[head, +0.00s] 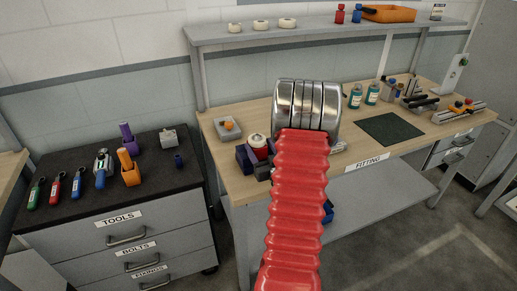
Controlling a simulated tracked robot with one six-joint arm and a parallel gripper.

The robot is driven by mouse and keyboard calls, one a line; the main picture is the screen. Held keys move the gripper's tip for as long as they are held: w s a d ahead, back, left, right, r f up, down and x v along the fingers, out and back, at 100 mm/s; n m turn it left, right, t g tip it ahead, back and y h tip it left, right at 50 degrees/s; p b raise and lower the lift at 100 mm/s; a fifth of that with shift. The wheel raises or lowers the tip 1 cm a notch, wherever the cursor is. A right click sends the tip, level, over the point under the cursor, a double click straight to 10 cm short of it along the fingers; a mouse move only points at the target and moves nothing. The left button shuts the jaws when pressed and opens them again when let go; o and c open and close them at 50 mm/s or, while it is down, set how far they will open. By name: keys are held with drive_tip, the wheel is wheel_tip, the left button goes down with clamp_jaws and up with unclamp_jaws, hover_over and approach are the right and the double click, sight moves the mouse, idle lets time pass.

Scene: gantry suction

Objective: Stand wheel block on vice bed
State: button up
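My arm, a red ribbed sleeve with a polished metal section at its far end, reaches over the front of the fitting bench (225,184). My gripper's fingers are hidden, so I cannot see whether they hold anything. Beside the metal section, a cluster of small purple, red and dark blocks (243,158) with a pale round piece (257,140) on top stands on the bench, partly covered by my arm. I cannot tell whether the wheel block or the vice bed is in this cluster. Clamp-like metal tools (450,115) stand at the bench's right end.
A grey tray (219,133) holds an orange piece. A dark mat (390,129) lies clear, with bottles (355,96) behind it. A shelf (330,31) crosses above the bench. A drawer cabinet (60,225) with tools on top stands left, separated by a gap.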

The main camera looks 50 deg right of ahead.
drive_tip(key=shift+o, duration=0.2)
drive_tip(key=shift+w+a+f+y, duration=0.15)
drive_tip(key=shift+a+f+y, duration=0.25)
drive_tip(key=shift+f, duration=0.45)
drive_tip(key=shift+a, duration=0.1)
drive_tip(key=shift+r, duration=0.4)
drive_tip(key=shift+s+a+r, duration=0.1)
drive_tip(key=shift+s, duration=0.1)
drive_tip(key=shift+h, duration=0.3)
drive_tip(key=v, duration=0.7)
drive_tip(key=r+v, duration=0.1)
drive_tip(key=v, duration=0.3)
drive_tip(key=shift+s, duration=0.2)
drive_tip(key=shift+r, duration=0.1)
